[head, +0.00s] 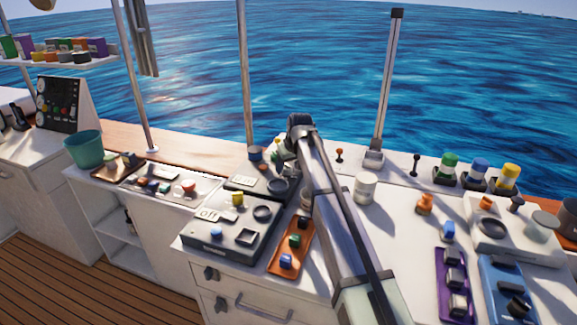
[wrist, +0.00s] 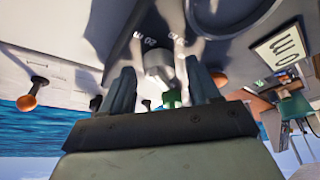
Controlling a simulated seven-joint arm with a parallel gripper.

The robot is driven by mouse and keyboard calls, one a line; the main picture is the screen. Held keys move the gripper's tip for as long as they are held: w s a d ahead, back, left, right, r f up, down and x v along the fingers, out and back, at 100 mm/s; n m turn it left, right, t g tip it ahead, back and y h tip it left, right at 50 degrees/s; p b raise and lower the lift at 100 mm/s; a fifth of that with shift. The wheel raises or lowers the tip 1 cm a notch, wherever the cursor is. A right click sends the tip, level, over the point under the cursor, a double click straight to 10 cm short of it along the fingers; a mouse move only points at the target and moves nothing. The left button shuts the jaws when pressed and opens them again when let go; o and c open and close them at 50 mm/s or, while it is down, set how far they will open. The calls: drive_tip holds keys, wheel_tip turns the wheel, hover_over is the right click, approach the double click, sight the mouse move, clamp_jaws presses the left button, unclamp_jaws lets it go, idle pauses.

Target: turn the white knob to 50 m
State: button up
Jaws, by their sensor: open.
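The white knob (wrist: 157,58) is at upper middle in the wrist view, on a grey panel with small white scale marks, among them "20" and "m". My gripper (wrist: 160,68) is open, with one dark finger on each side of the knob. I cannot tell whether either finger touches it. In the head view my wrist (head: 301,128) is over the back of the console; my arm hides the knob and fingertips there.
A dark ring (wrist: 228,12) borders the knob's panel. An orange-topped lever (wrist: 28,102) stands at left in the wrist view.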

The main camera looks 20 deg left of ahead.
drive_tip(key=c, duration=1)
drive_tip(key=shift+m, duration=0.3)
drive_tip(key=m+h, duration=0.1)
drive_tip(key=m, duration=0.1)
drive_tip(key=m+t, duration=0.1)
drive_tip(key=m, duration=0.1)
drive_tip(key=shift+s+a+m+h, duration=0.1)
drive_tip(key=shift+a+m+h, duration=0.05)
drive_tip(key=shift+m+h, duration=0.2)
drive_tip(key=m+h, duration=0.1)
drive_tip(key=m, duration=0.2)
drive_tip(key=m+h, duration=0.1)
drive_tip(key=m, duration=0.2)
drive_tip(key=shift+a+h, duration=0.2)
drive_tip(key=shift+h, duration=0.05)
drive_tip(key=m+h, duration=0.1)
drive_tip(key=m, duration=0.2)
drive_tip(key=m+g+h, duration=0.1)
drive_tip(key=m, duration=0.2)
drive_tip(key=shift+a+m, duration=0.15)
drive_tip(key=shift+m, duration=0.1)
drive_tip(key=m, duration=0.2)
drive_tip(key=m+g+h, duration=0.1)
drive_tip(key=m, duration=0.2)
drive_tip(key=shift+w+g, duration=0.2)
drive_tip(key=shift+g, duration=0.1)
